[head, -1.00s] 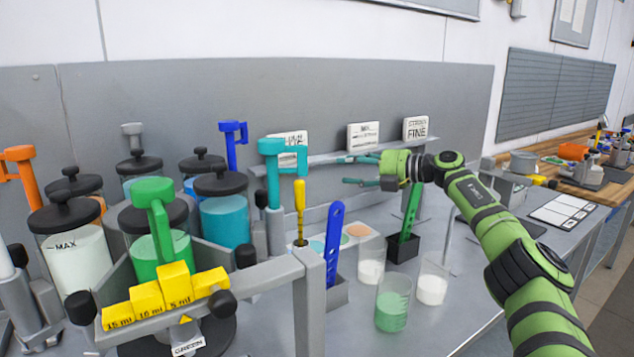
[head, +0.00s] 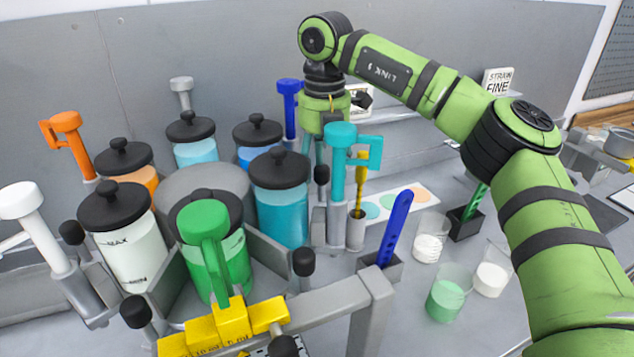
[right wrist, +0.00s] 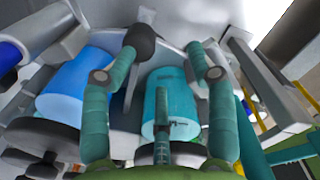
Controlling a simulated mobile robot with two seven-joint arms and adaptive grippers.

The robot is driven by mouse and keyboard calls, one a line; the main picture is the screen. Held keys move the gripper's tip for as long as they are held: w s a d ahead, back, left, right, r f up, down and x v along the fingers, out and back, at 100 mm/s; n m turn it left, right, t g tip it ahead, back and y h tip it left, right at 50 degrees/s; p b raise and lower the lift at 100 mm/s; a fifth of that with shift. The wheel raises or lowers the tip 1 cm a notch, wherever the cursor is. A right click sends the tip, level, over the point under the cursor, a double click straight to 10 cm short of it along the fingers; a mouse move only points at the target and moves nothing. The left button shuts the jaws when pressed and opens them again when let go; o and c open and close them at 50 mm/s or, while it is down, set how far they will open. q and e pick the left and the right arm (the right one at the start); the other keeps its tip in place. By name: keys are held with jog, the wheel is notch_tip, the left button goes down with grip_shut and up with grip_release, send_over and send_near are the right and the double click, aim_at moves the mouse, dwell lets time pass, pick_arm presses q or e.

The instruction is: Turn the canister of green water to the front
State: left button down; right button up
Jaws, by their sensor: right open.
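The canister of green water (head: 222,262) stands at the near side of the round grey carousel (head: 205,184), directly behind the yellow blocks. A green tap (head: 203,222) hides part of it and its lid. My right gripper (head: 318,158) points down behind the teal canister (head: 280,212), its fingers partly hidden. In the right wrist view my right gripper (right wrist: 163,50) is open, with a black ball knob (right wrist: 140,42) by the left fingertip. The blue canister (right wrist: 75,88) and teal canister (right wrist: 170,100) lie beyond the fingers. My left gripper is not in view.
White (head: 122,245), orange (head: 130,168) and light-blue (head: 192,143) canisters also ring the carousel. Taps, black knobs and a grey frame (head: 340,305) with yellow blocks (head: 225,325) crowd around it. Beakers (head: 445,298) stand at the right.

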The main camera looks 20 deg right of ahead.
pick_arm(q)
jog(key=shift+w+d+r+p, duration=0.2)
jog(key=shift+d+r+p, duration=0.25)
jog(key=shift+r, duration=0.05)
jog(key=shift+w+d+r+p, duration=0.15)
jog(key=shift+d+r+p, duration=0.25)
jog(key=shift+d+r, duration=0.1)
pick_arm(e)
notch_tip(320, 180, down, 7)
jog(key=shift+s+d, duration=0.25)
jog(key=shift+d, duration=0.15)
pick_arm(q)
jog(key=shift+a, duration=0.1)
pick_arm(e)
jog(key=shift+r, duration=0.1)
jog(key=c, duration=1)
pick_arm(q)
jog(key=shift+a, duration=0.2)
pick_arm(e)
jog(key=o, duration=1)
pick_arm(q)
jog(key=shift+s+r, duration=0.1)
pick_arm(e)
jog(key=shift+r, duration=0.15)
